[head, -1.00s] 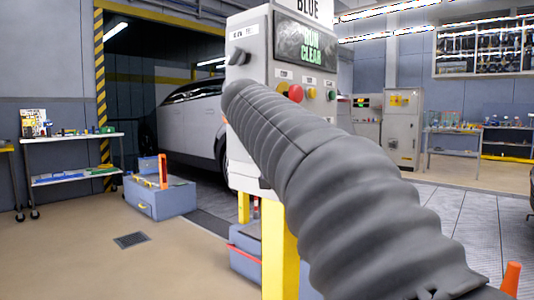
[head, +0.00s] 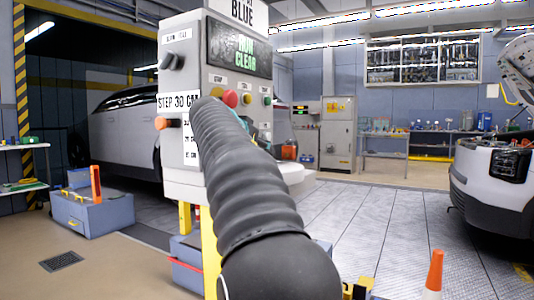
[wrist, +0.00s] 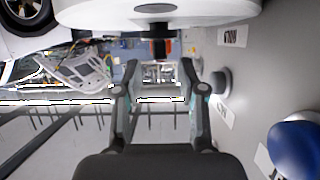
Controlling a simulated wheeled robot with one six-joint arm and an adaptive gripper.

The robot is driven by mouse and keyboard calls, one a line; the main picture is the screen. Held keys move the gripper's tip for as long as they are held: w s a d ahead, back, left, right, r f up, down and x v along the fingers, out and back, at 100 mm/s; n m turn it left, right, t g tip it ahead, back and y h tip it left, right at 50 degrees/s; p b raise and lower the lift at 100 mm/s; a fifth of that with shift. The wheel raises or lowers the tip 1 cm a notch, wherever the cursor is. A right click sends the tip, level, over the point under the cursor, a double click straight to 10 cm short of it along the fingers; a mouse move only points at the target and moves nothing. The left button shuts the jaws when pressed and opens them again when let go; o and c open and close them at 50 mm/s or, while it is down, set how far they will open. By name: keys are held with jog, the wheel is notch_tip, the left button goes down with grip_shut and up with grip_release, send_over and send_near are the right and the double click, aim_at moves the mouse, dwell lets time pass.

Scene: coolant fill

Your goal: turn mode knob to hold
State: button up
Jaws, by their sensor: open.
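A grey control cabinet (head: 185,150) stands at left of centre in the head view. A black knob (head: 171,62) sits high on its left face under a small, unreadable label. My gripper (wrist: 159,66) is open and empty in the wrist view, its two fingers spread. A grey panel fills the right of that view, with a round grey knob (wrist: 221,82) just right of the right finger, apart from it. A blue round knob (wrist: 298,148) shows at the lower right. I cannot tell which knob is the mode knob.
The cabinet front has a "RUN CLEAR" display (head: 240,50) and a red button (head: 231,98). An orange knob (head: 167,123) is on its left face. A white car (head: 490,185) and an orange cone (head: 433,273) stand at right. Floor between is clear.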

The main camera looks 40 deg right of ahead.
jog(key=shift+x, duration=2.05)
grip_shut()
